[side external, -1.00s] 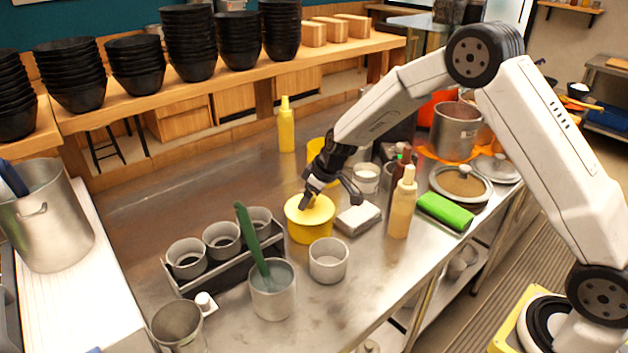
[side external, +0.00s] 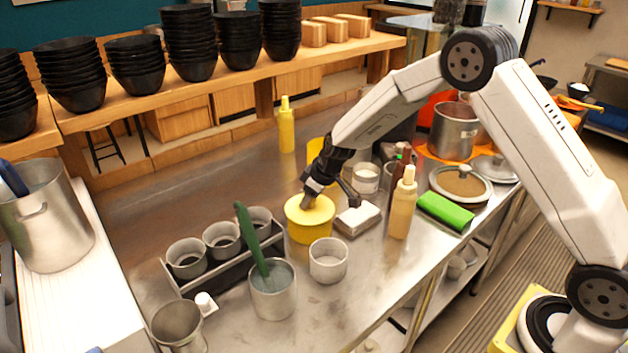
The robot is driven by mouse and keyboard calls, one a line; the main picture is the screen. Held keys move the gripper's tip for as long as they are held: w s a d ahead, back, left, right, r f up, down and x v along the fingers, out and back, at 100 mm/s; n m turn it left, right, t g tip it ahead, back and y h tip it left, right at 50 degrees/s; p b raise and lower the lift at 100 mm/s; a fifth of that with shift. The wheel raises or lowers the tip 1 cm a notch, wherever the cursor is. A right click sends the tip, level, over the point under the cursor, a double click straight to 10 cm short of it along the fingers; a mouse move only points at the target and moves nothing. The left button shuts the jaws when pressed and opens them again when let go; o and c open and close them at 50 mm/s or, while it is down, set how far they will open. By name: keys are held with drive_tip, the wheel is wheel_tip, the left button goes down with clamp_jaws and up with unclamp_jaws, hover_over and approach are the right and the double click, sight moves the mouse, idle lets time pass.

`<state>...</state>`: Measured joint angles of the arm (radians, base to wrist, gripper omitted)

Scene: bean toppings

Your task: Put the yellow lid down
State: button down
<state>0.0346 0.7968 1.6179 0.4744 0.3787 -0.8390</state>
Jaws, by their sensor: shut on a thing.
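The yellow lid (side external: 300,212) lies flat on top of a yellow round container (side external: 311,234) near the middle of the steel counter. My gripper (side external: 308,201) reaches down from the upper right and is shut on the top of the lid, probably on its knob. The fingertips are small and dark, so the exact hold is hard to see. I cannot tell whether the lid touches the rim all round.
A second yellow container (side external: 317,151) stands behind my gripper. A white-topped block (side external: 357,218), a metal cup (side external: 328,261) and a cream bottle (side external: 403,205) stand close by. A rack of cups (side external: 225,254) is to the left. The counter behind the rack is clear.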

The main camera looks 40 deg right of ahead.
drive_tip(key=shift+r, duration=0.1)
drive_tip(key=shift+r, duration=0.8)
drive_tip(key=s+r, duration=1.1)
drive_tip(key=s, duration=0.3)
drive_tip(key=shift+d+r, duration=0.1)
idle(0.4)
